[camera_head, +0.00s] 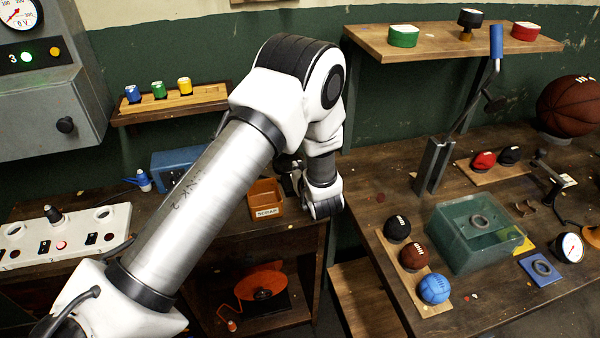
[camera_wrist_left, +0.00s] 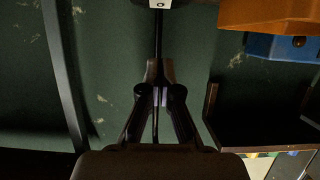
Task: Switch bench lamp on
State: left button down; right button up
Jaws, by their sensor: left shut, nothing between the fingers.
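No bench lamp can be made out for certain in either view. My left gripper (camera_head: 288,172) shows as a dark shape behind my white wrist in the head view, in front of the green wall, and is largely hidden. In the left wrist view the left gripper (camera_wrist_left: 157,72) has its fingers together, with nothing seen held. A thin dark stem (camera_wrist_left: 158,35) runs in line with the fingertips up to a white block (camera_wrist_left: 160,4) with a small dark ring, cut by the top edge. I cannot tell whether the fingers touch the stem. My right gripper is not in view.
An orange scrap bin (camera_head: 266,208) stands close below the wrist, and a blue box (camera_head: 180,168) is left of it. Right, a workbench (camera_head: 480,310) carries balls and a green tank (camera_head: 462,250). A gap separates the benches.

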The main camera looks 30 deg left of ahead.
pick_arm(q)
jog(key=s+d+b, duration=0.2)
jog(key=s+d, duration=0.4)
jog(key=d, duration=0.1)
jog(key=shift+s+d+r, duration=0.2)
jog(key=shift+d+r, duration=0.05)
jog(key=shift+r, duration=0.2)
jog(key=s+f, duration=0.1)
jog(key=f, duration=0.1)
jog(key=s+a+f+g, duration=0.1)
jog(key=s+f, duration=0.1)
jog(key=f, duration=0.1)
jog(key=s+a+f+g, duration=0.1)
jog(key=s+f, duration=0.1)
jog(key=f, duration=0.1)
jog(key=shift+s+a+m, duration=0.1)
jog(key=shift+m, duration=0.2)
jog(key=s+f+m+g+h, duration=0.3)
jog(key=s+f+h, duration=0.1)
jog(key=s+f, duration=0.65)
jog(key=s+d+f+m+g+h, duration=0.2)
jog(key=s+d+m+h, duration=0.1)
jog(key=s, duration=0.4)
jog(key=s+d+f+m+g+h, duration=0.2)
jog(key=s+d+f+m+h, duration=0.1)
jog(key=s+d, duration=0.3)
jog(key=shift+s+h, duration=0.3)
jog(key=shift+s, duration=0.35)
